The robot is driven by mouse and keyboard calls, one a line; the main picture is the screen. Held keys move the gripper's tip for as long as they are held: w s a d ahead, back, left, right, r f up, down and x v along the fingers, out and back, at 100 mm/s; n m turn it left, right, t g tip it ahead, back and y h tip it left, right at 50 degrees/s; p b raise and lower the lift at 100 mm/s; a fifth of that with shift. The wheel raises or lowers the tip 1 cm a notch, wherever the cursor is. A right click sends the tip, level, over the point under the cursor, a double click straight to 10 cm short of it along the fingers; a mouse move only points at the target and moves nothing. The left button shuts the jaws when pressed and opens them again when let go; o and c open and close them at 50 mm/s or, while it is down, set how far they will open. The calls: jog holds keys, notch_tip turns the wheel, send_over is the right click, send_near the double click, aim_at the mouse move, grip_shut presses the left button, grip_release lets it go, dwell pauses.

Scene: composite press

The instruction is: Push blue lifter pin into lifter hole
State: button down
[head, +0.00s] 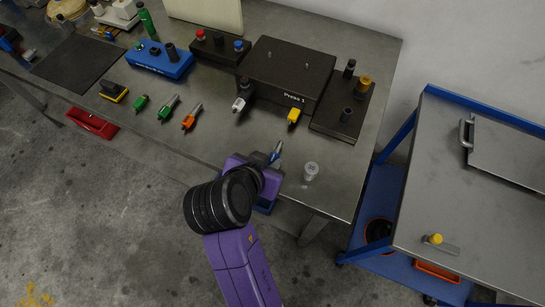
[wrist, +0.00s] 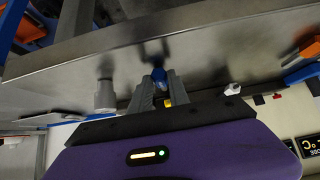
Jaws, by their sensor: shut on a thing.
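My gripper (head: 271,161) is over the front part of the steel table, apart from the Press 1 box. It is shut on the blue lifter pin (head: 275,154), whose slim pale end points up the picture toward the press. In the wrist view the blue end of the pin (wrist: 158,75) shows between the two grey fingers (wrist: 160,93). The dark Press 1 box (head: 286,68) stands further back, with a white-and-black part (head: 242,95) and a yellow part (head: 293,116) at its front. I cannot make out the lifter hole in either view.
A pale grey cylinder (head: 311,170) stands on the table close to the right of my gripper. Green and orange tools (head: 191,117) lie to the left, before a blue block (head: 159,60). A dark plate with posts (head: 343,105) sits right of the press. A steel cart (head: 450,200) stands further right.

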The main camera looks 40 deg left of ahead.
jog(key=shift+r+p, duration=0.3)
jog(key=shift+r, duration=0.05)
dwell(0.4)
jog(key=shift+r+p, duration=2.2)
jog(key=shift+r, duration=0.2)
jog(key=c, duration=2)
grip_release()
grip_shut()
jog(key=shift+w, duration=0.1)
